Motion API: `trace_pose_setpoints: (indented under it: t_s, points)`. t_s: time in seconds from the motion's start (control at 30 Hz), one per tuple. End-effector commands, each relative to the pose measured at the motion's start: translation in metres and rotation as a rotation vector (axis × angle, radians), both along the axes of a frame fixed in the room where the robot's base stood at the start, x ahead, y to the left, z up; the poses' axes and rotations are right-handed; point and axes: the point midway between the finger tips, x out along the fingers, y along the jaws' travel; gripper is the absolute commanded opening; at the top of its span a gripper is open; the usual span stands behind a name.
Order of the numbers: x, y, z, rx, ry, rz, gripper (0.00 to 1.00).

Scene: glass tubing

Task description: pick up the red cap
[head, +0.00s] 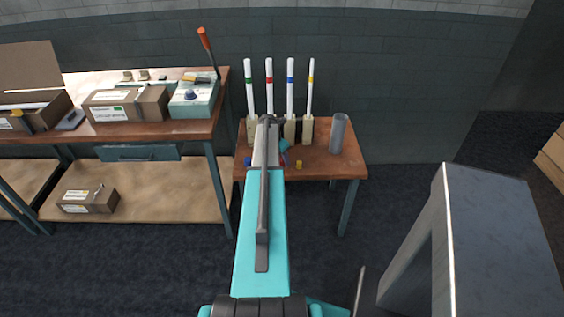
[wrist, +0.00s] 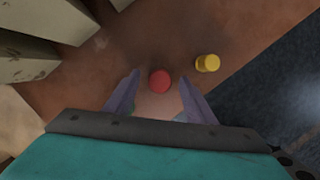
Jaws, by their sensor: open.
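The red cap (wrist: 159,80) is a small round piece on the brown table top in the wrist view. It lies between and slightly beyond the fingertips of my gripper (wrist: 158,84), which is open with one finger on each side of it. I cannot tell how high the fingertips are above the table. In the head view my arm reaches to the small wooden table (head: 340,168), and my gripper (head: 284,150) is a small teal and dark shape there. The red cap is barely visible or hidden in that view.
A yellow cap (wrist: 207,63) lies right of the red cap, and also shows in the head view (head: 299,165). A blue cap (head: 248,161) is at left. Several white tubes with coloured bands stand in blocks (head: 307,130) behind. A grey cylinder (head: 338,134) stands at right.

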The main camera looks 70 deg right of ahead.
Motion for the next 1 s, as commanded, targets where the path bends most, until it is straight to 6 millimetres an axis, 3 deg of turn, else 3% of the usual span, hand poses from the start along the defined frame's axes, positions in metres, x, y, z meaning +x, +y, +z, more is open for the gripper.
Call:
trace_pose_setpoints:
  t_s: [0.27, 0.5, 1.0]
  points:
    - [0.0, -0.0001, 0.0003, 0.0, 0.0, 0.0, 0.48]
    - [-0.0001, -0.0002, 0.0004, 0.0, 0.0, 0.0, 0.08]
    - [-0.0002, -0.0005, 0.0073, -0.001, -0.001, -0.001, 0.07]
